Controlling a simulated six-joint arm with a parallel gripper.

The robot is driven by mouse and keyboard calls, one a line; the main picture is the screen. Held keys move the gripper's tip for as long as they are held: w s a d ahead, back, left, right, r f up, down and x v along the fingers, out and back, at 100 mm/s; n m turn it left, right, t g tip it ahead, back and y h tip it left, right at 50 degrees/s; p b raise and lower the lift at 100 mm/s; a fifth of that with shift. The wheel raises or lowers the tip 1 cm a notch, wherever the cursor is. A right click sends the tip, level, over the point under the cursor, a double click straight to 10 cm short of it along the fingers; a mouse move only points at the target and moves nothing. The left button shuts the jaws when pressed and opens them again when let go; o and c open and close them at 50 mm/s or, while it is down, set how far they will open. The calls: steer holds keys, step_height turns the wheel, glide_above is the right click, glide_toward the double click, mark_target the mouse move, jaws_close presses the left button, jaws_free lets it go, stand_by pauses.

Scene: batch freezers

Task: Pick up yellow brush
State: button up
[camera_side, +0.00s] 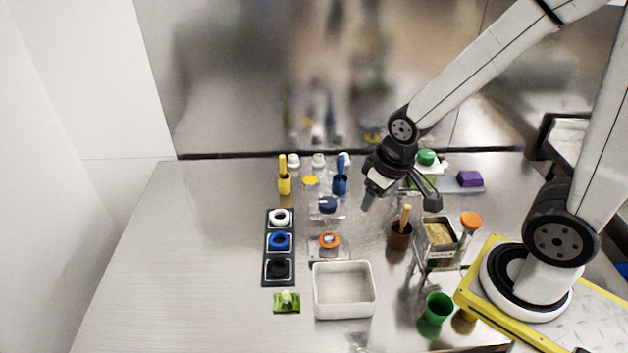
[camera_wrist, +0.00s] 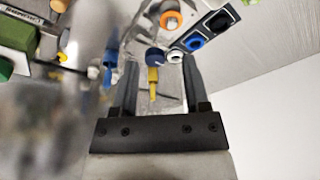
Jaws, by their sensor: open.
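The yellow brush (camera_side: 283,168) stands upright in a yellow cup at the back left of the bench in the side view. In the wrist view the yellow brush (camera_wrist: 153,76) shows between the fingers, apart from both. My gripper (camera_side: 400,200) hangs above the bench to the right of the brush, open and empty. In the wrist view its two fingers (camera_wrist: 160,66) are spread wide.
A blue brush (camera_side: 341,175) stands between the yellow brush and my gripper. Jars with a dark blue lid (camera_side: 327,204) and an orange lid (camera_side: 329,240) stand nearby. A dark rack (camera_side: 266,255), a white tray (camera_side: 344,314) and a brown brush cup (camera_side: 399,237) are nearer. The left bench is clear.

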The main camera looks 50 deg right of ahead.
steer(key=shift+o, duration=0.6)
glide_toward(283, 172)
steer(key=shift+w+d+f+g, duration=0.1)
steer(key=shift+w+d+g, duration=0.1)
steer(key=shift+w, duration=0.15)
steer(key=shift+w+d+g, duration=0.1)
steer(key=shift+w+g, duration=0.1)
steer(key=shift+w, duration=0.1)
steer(key=shift+w+d+f, duration=0.1)
steer(key=shift+w+f, duration=0.05)
steer(key=shift+w, duration=0.1)
steer(key=shift+w+f, duration=0.2)
steer(key=shift+f, duration=1.1)
steer(key=shift+w+f, duration=0.25)
steer(key=shift+f, duration=1.05)
steer(key=shift+w+f, duration=0.2)
steer(key=shift+f, duration=1.05)
